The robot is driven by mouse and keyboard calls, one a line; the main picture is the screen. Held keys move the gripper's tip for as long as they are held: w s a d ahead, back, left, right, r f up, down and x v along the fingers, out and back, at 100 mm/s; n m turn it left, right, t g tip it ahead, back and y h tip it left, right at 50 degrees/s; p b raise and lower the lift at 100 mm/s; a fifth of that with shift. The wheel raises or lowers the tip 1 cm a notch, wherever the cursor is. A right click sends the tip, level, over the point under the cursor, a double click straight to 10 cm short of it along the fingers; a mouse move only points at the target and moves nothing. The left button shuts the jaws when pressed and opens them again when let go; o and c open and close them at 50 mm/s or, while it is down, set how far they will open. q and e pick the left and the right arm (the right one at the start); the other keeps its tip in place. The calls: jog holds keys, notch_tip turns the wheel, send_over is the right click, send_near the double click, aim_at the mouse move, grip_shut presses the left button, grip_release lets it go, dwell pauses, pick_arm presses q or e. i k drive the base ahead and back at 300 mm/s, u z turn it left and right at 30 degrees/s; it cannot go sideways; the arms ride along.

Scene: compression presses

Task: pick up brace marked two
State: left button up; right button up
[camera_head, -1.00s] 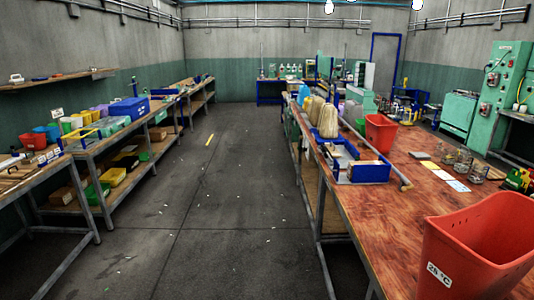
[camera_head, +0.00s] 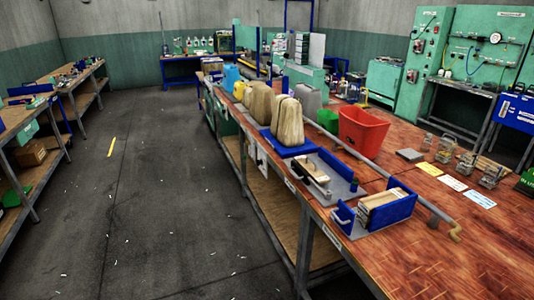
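No mark reading two can be made out, so I cannot tell which thing is the brace. Small metal frame-like pieces stand on the right part of the red-brown workbench (camera_head: 415,240): one (camera_head: 447,147) at the back, one (camera_head: 467,161) in the middle and one (camera_head: 491,177) nearer. In front of them lie a yellow card (camera_head: 428,169), a white card (camera_head: 453,183) and a pale blue card (camera_head: 481,199), with writing too small to read. Neither gripper is in view.
A long grey bar (camera_head: 390,175) lies across the bench. The floor aisle (camera_head: 150,200) is clear apart from small scraps.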

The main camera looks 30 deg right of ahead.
aim_at(309, 166)
jog(key=z, duration=0.3)
jog(key=i, duration=1.3)
jog(key=z, duration=1.55)
jog(key=i, duration=1.35)
jog(key=z, duration=0.85)
